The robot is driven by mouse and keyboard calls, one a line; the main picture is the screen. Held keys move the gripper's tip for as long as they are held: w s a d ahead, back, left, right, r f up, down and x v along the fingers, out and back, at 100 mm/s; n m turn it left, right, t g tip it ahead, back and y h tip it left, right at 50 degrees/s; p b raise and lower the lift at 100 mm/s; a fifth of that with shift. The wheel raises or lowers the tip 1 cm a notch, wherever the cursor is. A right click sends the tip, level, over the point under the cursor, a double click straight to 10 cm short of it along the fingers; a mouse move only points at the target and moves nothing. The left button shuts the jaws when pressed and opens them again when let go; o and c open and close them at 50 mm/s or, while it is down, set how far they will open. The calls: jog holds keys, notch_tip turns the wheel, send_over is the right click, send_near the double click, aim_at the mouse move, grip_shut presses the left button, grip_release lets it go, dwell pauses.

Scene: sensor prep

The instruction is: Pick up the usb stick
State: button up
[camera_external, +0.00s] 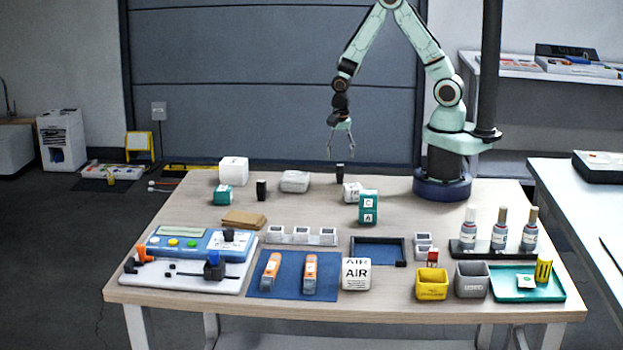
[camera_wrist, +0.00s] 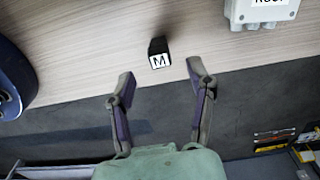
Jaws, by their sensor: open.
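No thing in view is marked clearly enough for me to name it the usb stick. A small dark block (camera_external: 339,173) stands near the table's back edge; in the wrist view a black block (camera_wrist: 158,47) with a white face lettered "M" appears to be the same one. My gripper (camera_external: 341,157) is open and empty, pointing down above the back edge, close to this block. In the wrist view my fingertips (camera_wrist: 160,75) are spread on either side of a gap, with the block just beyond them. Another small dark block (camera_external: 262,189) stands farther left.
A pale box (camera_external: 294,181) stands left of my gripper; teal and white boxes (camera_external: 368,207) stand in front. Two orange devices (camera_external: 270,271) lie on a blue mat (camera_external: 290,289). Bottles (camera_external: 500,231) and small bins (camera_external: 432,284) occupy the right. The middle back has some bare table.

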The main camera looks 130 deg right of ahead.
aim_at(341, 178)
notch_tip(341, 178, down, 6)
jog(key=shift+f, duration=0.15)
jog(key=c, duration=0.9)
